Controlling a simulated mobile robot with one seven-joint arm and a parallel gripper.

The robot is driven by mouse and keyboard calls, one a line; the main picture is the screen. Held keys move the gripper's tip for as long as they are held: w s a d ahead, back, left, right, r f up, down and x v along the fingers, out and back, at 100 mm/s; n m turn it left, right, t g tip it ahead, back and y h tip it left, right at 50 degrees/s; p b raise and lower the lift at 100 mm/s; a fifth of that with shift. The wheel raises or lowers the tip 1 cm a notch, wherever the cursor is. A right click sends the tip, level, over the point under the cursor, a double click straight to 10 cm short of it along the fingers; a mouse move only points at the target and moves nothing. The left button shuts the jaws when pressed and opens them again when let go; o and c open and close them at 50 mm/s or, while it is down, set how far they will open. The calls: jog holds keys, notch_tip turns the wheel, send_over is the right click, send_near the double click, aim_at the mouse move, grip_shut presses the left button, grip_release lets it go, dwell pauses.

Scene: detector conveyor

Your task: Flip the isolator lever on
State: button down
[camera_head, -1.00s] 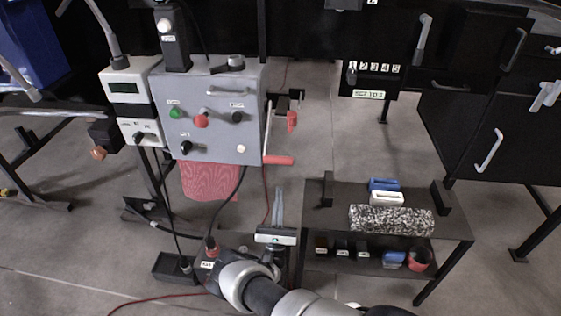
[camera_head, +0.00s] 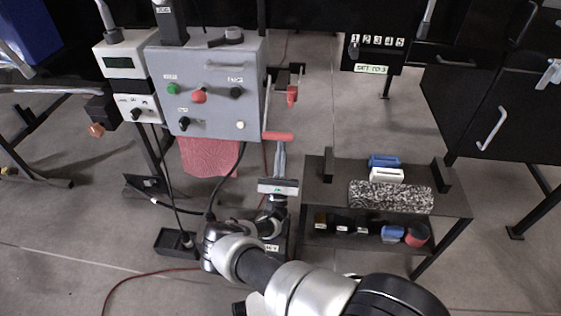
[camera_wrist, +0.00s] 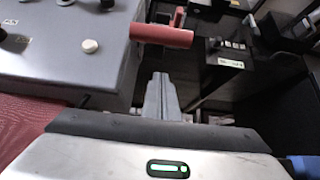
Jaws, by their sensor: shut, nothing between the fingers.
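The isolator lever's red handle (camera_head: 278,135) sticks out to the right at the lower right side of the grey control box (camera_head: 250,70). Its thin arm runs down along the box side, so the handle hangs low. In the wrist view the red handle (camera_wrist: 165,36) lies ahead of and above the fingertips. My gripper (camera_head: 280,145) is shut and empty, fingers pointing up just below the handle in the head view. In the wrist view my gripper (camera_wrist: 160,78) sits beside the box's lower right edge. I cannot tell whether the fingertips touch the handle.
A smaller red part (camera_head: 291,96) hangs on a black bracket right of the box. A red cloth (camera_head: 208,157) hangs beneath the box. A black bench (camera_head: 318,205) with a speckled block (camera_head: 390,197) stands to the right. Open floor lies between box and cabinets.

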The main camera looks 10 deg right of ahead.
aim_at(282, 138)
jog(key=shift+s+a+r, duration=0.1)
jog(key=shift+s+r, duration=0.2)
jog(key=shift+r, duration=0.35)
jog(key=shift+s+a+r, duration=0.1)
jog(key=shift+s+r, duration=0.2)
jog(key=shift+r, duration=0.3)
jog(key=shift+s+r, duration=0.3)
jog(key=shift+r, duration=0.35)
jog(key=shift+a, duration=0.1)
